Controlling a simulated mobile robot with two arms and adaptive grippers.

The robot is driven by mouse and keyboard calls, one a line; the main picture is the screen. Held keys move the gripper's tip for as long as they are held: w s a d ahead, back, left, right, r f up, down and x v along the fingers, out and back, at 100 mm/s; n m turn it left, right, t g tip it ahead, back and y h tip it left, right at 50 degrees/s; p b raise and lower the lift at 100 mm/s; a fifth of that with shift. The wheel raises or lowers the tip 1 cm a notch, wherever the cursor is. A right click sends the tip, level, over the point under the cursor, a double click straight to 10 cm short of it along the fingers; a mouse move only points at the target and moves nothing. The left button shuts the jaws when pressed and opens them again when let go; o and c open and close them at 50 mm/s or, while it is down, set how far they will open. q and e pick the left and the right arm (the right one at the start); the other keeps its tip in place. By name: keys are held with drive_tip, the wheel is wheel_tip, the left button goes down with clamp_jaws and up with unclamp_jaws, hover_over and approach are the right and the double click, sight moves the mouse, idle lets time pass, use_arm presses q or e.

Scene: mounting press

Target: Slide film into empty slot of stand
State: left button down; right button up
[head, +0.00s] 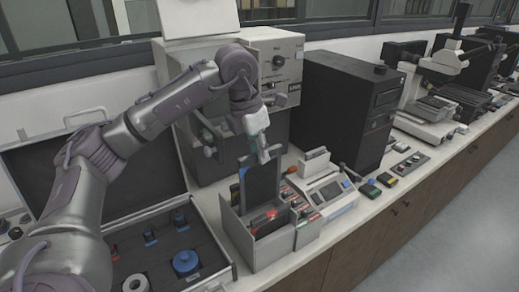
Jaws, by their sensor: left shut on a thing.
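My left gripper (264,156) comes down from above and is shut on the top edge of a dark upright sheet, the film (263,182). The film stands nearly vertical over the grey stand (238,232), and its lower part goes down behind the stand's contents. I cannot tell how deep it sits or in which slot. A blue patch shows by the film's upper left edge. Red and dark items (266,219) fill the front of the stand. The slot openings are too small to make out. My right gripper is not in view.
An open case with a blue round part (186,262) and a white ring (136,284) lies left of the stand. A white device with a screen (329,190) stands close on the right. A black tower (345,105) and the grey press machine (278,62) stand behind.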

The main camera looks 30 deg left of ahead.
use_arm(q)
drive_tip(key=b, duration=0.5)
hover_over(260, 201)
wheel_tip(260, 201, down, 6)
drive_tip(key=shift+a+f, duration=0.15)
drive_tip(key=shift+f, duration=0.05)
drive_tip(key=shift+w, duration=0.1)
drive_tip(key=shift+f+b, duration=1.85)
drive_tip(key=shift+f, duration=0.95)
drive_tip(key=shift+f+b, duration=1.35)
drive_tip(key=shift+f, duration=0.45)
drive_tip(key=c, duration=1.1)
unclamp_jaws()
drive_tip(key=shift+o, duration=0.2)
